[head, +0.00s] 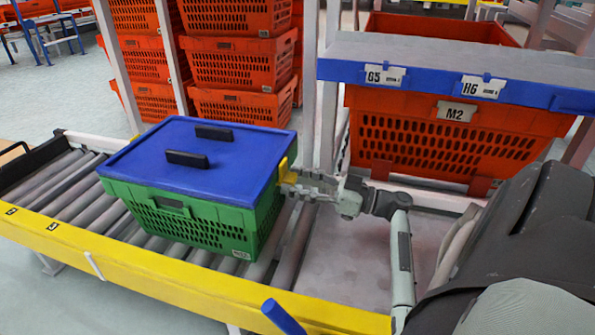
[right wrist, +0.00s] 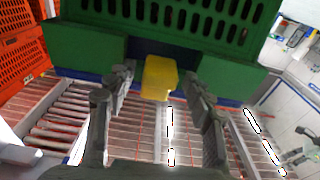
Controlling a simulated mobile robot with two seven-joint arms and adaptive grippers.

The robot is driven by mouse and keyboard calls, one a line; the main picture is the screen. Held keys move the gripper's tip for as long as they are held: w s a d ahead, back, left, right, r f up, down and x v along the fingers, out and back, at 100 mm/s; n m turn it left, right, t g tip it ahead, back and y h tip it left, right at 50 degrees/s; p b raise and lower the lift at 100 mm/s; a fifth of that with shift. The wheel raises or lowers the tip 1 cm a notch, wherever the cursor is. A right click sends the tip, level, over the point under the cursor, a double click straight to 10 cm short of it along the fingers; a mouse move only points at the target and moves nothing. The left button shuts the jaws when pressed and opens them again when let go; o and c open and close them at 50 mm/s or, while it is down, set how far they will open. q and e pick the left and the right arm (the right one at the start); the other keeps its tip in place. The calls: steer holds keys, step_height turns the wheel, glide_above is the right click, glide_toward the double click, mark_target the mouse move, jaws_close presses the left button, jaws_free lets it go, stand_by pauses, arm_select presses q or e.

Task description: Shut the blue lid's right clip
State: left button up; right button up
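The blue lid (head: 205,155) with two black handles lies on the green crate (head: 185,222), which stands on the roller conveyor. The yellow right clip (head: 284,171) is at the right edge of the lid. In the right wrist view the clip (right wrist: 158,78) shows between my fingers, against the green crate wall (right wrist: 85,45). I cannot tell whether it is latched. My right gripper (head: 288,184) is at the clip; it also shows in the right wrist view (right wrist: 158,85), open, with a finger on each side and gaps to the clip. My left gripper is out of view.
A yellow rail (head: 120,275) runs along the conveyor's front. Stacked orange totes (head: 240,65) stand behind. An orange tote (head: 440,140) sits under a blue-edged shelf (head: 430,78) at the right, behind my right arm. Rollers left of the crate are bare.

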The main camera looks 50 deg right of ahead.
steer(key=v, duration=1.2)
steer(key=shift+r, duration=0.1)
stand_by(0.4)
